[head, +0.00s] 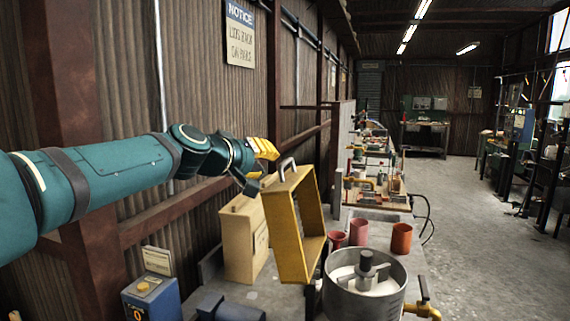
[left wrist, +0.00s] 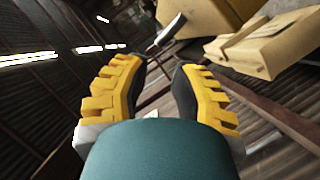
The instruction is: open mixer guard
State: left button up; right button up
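The yellow mixer guard (head: 284,232) is an open box-like frame. It stands raised and tilted at the left of the metal mixer bowl (head: 345,297), clear of the bowl's opening. Its grey handle (head: 287,166) is at the top, and shows beyond the fingertips in the left wrist view (left wrist: 166,36). My left gripper (head: 262,168) is just left of the handle. Its yellow-padded fingers (left wrist: 158,68) are spread apart with nothing between them; the handle looks close but not gripped. My right gripper is in neither view.
A pale wooden box (head: 240,245) stands behind the guard, by the corrugated wall. Several red and orange cups (head: 401,238) stand behind the bowl. A blue control box (head: 150,302) is at the front left. Open floor (head: 470,235) lies to the right.

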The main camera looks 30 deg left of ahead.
aim_at(283, 163)
pick_arm(q)
jog(key=x, duration=0.8)
grip_shut()
